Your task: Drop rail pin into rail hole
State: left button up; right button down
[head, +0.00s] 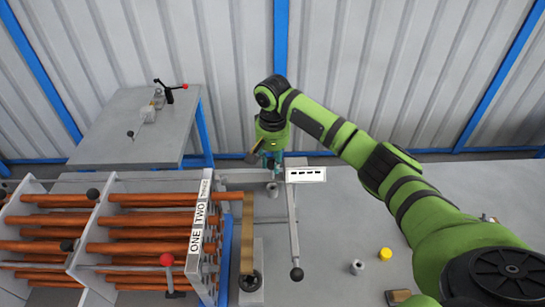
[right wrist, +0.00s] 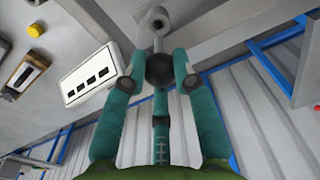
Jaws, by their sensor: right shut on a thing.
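My right gripper (head: 270,160) points down over the far part of the rail area. In the right wrist view its teal fingers (right wrist: 178,75) are closed around a black ball knob (right wrist: 158,70), which looks like the head of the rail pin. A short grey shaft (right wrist: 158,45) runs from the knob toward a grey round collar with a dark opening (right wrist: 157,20), likely the rail hole. The collar also shows just below the gripper in the head view (head: 272,190). I cannot tell whether the shaft tip enters the opening. My left gripper is not in view.
A white slotted plate (head: 305,174) lies close right of the gripper. A lever with a black ball (head: 296,274) extends toward the front. A rack of orange-brown bars (head: 140,222) fills the left. A yellow cap (head: 385,254) and grey cylinder (head: 357,267) stand on the right tabletop.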

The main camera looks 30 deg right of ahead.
aim_at(272, 173)
jog(key=shift+f+b, duration=0.6)
jog(key=shift+f, duration=1.85)
jog(key=c, duration=0.9)
grip_release()
jog(key=r, duration=1.2)
jog(key=shift+s+a, duration=0.15)
jog(key=shift+s, duration=0.1)
jog(key=shift+f, duration=0.1)
